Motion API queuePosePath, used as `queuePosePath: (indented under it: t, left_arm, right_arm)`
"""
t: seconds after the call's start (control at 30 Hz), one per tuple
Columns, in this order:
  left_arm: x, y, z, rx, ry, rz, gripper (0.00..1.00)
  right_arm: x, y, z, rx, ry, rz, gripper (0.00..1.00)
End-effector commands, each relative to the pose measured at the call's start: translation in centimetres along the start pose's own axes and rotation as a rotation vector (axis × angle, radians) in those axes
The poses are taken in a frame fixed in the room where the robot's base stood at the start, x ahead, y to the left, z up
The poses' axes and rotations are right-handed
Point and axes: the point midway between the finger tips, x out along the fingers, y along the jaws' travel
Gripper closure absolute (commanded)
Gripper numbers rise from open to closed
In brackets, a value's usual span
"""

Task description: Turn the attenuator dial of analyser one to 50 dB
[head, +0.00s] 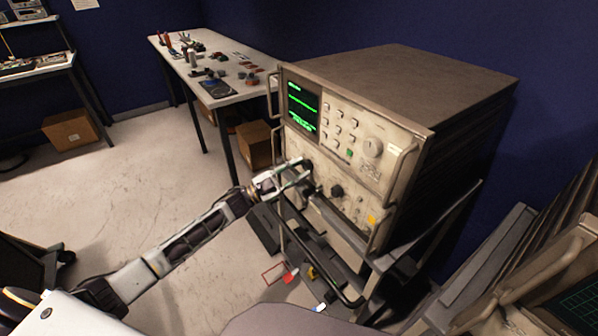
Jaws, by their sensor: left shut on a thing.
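Analyser one (400,85) appears to be the large beige instrument with a lit green screen (303,107), standing on a cart. My left gripper (306,172) is at the lower left of its front panel, shut on a dark dial there. The fingers hide most of that dial, so its pointer and scale cannot be read. A second dark knob (337,191) sits free, just right of the gripper. The panel lettering is too small to tell which is the attenuator dial. My right gripper is not in view.
Metal handles (272,92) stick out at the panel's sides. The cart (430,235) has a rail below the panel. A white table (235,95) with small parts stands behind left. Another instrument (575,300) is at the lower right. The floor at left is mostly clear.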

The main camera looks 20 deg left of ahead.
Motion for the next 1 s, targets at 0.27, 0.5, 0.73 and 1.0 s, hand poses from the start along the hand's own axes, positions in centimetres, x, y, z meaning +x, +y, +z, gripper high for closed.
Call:
queuePosePath:
  t: [0.27,0.5,0.73,1.0]
  left_arm:
    - [-0.03,-0.16,0.02,0.145,-0.001,0.061,0.94]
    - [-0.01,-0.17,0.01,0.188,-0.001,0.079,0.94]
    - [-0.01,-0.16,0.01,0.191,-0.001,0.079,0.94]
    - [-0.01,-0.16,0.0,0.189,-0.001,0.079,0.5]
  right_arm:
    - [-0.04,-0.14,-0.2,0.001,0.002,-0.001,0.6]
    - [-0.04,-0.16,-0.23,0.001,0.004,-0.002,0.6]
    - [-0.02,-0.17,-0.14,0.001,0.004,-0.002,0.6]
    - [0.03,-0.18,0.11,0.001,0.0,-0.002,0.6]
